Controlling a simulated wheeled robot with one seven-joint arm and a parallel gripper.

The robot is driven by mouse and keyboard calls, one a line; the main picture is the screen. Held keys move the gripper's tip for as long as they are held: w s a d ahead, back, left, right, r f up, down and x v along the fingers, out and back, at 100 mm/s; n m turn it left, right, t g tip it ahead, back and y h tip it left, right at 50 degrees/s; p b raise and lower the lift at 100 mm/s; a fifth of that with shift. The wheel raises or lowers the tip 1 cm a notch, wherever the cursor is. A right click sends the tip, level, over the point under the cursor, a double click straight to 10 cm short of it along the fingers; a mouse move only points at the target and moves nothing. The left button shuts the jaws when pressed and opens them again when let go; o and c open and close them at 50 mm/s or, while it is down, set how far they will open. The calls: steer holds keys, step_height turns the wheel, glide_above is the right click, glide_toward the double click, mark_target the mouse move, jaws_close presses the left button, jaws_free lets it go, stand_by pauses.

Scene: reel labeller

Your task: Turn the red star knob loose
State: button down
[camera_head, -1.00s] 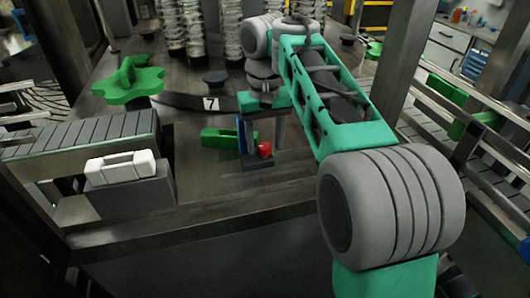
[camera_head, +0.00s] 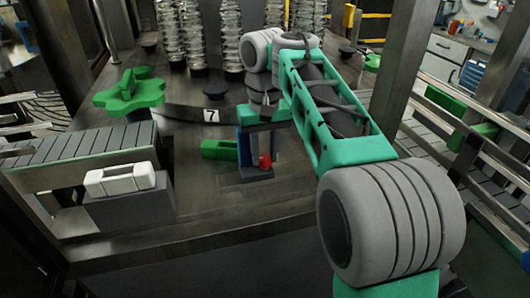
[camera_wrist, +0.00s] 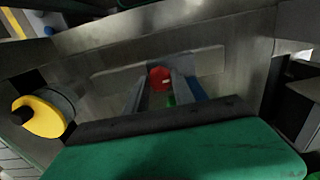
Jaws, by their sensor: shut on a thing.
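The red star knob (camera_head: 265,161) is small and sits low on a dark block, in front of a blue upright part. It also shows in the wrist view (camera_wrist: 160,77), between the ends of my fingers. My gripper (camera_wrist: 157,88) is shut on the knob, with one grey finger on each side of it. In the head view my green and grey arm reaches down from the right to the knob, and the fingers are hard to make out there.
A large green star wheel (camera_head: 129,93) stands at the left. A white handle part (camera_head: 119,179) sits on a grey block at the front left. A green part (camera_head: 219,149) lies just left of the knob. In the wrist view a yellow and black knob (camera_wrist: 40,116) is at the left.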

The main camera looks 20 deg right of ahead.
mark_target(265, 157)
steer(key=shift+n, duration=0.4)
steer(key=n, duration=0.9)
steer(key=shift+n, duration=0.4)
steer(key=n, duration=0.5)
steer(key=shift+n, duration=0.3)
steer(key=n, duration=0.5)
steer(key=shift+n, duration=0.3)
steer(key=c, duration=1.1)
jaws_free()
steer(key=shift+o, duration=0.2)
step_height(265, 157, up, 8)
steer(key=p, duration=0.7)
steer(key=shift+p, duration=0.3)
